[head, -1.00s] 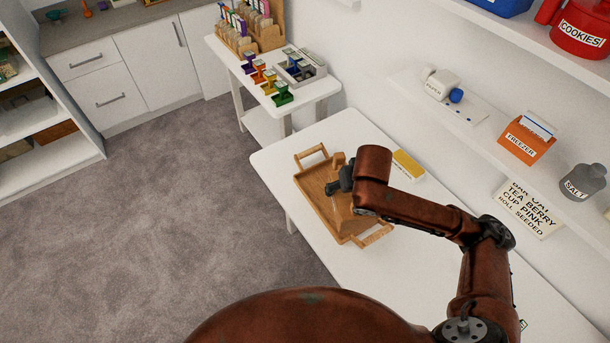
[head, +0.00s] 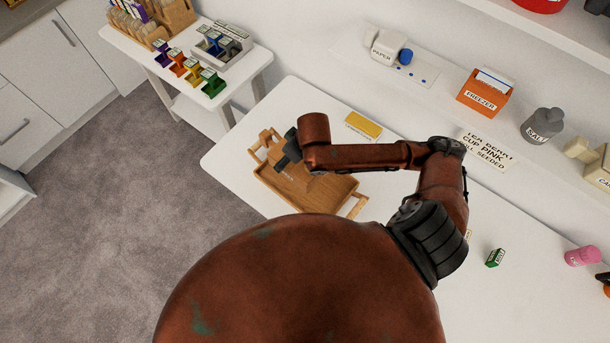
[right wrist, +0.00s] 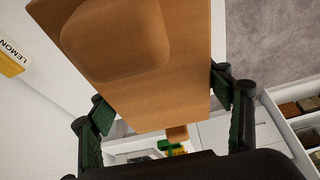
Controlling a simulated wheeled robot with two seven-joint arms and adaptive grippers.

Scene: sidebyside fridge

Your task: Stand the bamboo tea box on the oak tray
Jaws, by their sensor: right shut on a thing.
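My right gripper (head: 288,152) is over the oak tray (head: 340,194), reaching in from the right. It is shut on the bamboo tea box (right wrist: 178,98), a tan wooden block with a rounded recess, which lies between the two green-padded fingers in the right wrist view. In the head view the box (head: 291,180) shows below the gripper, partly covered by it and close in colour to the tray. I cannot tell whether it touches the tray floor. The tray lies on the white table with a handle at each end. My left gripper is not in view.
A yellow box (head: 363,126) lies on the white table (head: 225,165) behind the tray. A smaller white table with coloured holders (head: 210,82) stands at the back left. A wall shelf holds an orange freezer box (head: 484,95) and a grey salt jar (head: 542,125).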

